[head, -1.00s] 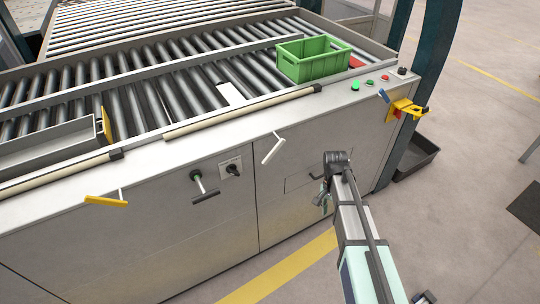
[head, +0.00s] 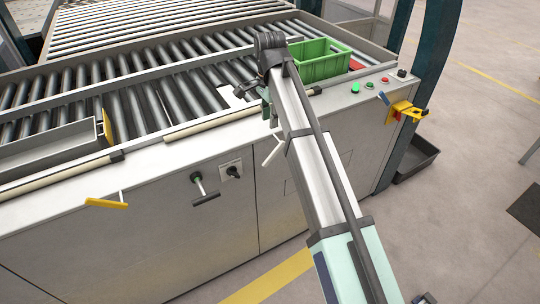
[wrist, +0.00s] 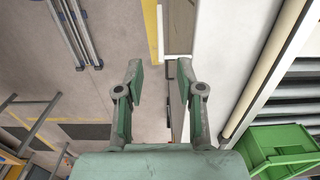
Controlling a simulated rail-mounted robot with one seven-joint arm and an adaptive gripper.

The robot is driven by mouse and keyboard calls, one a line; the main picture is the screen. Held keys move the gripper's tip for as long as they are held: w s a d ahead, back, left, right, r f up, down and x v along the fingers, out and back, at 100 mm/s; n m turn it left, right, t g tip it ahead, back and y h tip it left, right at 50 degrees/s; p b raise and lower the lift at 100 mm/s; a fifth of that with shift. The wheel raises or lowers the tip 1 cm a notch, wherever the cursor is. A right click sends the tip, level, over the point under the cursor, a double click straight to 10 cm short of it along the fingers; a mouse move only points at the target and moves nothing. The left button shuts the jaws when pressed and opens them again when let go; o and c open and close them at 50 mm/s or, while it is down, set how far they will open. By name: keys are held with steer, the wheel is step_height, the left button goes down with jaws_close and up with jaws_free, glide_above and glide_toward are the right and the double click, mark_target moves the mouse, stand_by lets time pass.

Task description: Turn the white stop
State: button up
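The white stop (head: 272,153) is a small white lever on the front panel of the machine, just under its top edge. It hangs at a slant, and my arm passes close beside it on the right. My gripper (head: 268,108) is above the white stop, over the front edge of the machine, and is partly hidden by my wrist. In the wrist view my gripper (wrist: 160,78) is open with nothing between its fingers. A narrow white bar (wrist: 160,33) beyond the fingertips there looks like the white stop.
A green crate (head: 318,62) stands on the rollers behind my wrist. A yellow lever (head: 106,203) and a black-handled lever (head: 205,197) stick out of the front panel on the left.

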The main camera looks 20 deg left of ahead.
mark_target(270, 155)
step_height(270, 155, down, 17)
steer(key=p, duration=0.3)
stand_by(0.3)
jaws_close()
